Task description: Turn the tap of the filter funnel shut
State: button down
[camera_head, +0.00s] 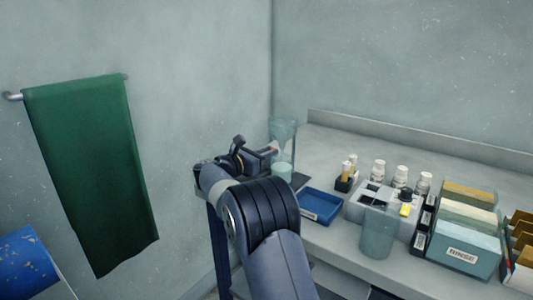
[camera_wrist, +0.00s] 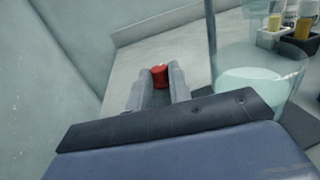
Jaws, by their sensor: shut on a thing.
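The filter funnel (camera_head: 282,130) stands at the back corner of the counter, with a clear vessel (camera_head: 283,171) of pale liquid below it. In the wrist view the clear vessel (camera_wrist: 252,85) is at the right. My gripper (camera_head: 268,150) reaches in beside the funnel from the left. In the wrist view a red tap handle (camera_wrist: 160,75) sits between my gripper's fingertips (camera_wrist: 160,80), and they are shut on it. The tap's angle and its joint with the funnel cannot be made out. My arm hides part of the stand.
A blue tray (camera_head: 321,206) lies right of the funnel. A grey caddy (camera_head: 364,203), white bottles (camera_head: 378,170), a clear beaker (camera_head: 377,232) and a rinse tank (camera_head: 464,250) stand farther right. Walls rise close behind and left. A green towel (camera_head: 90,170) hangs at left.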

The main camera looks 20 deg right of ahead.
jog(key=shift+s+n+t, duration=0.1)
jog(key=shift+n+t, duration=0.3)
jog(key=shift+t, duration=0.1)
jog(key=c, duration=1.3)
grip_release()
jog(key=p+v, duration=0.1)
jog(key=v, duration=0.9)
jog(key=shift+s+a+r, duration=0.15)
jog(key=shift+s+a, duration=0.1)
jog(key=shift+a, duration=0.1)
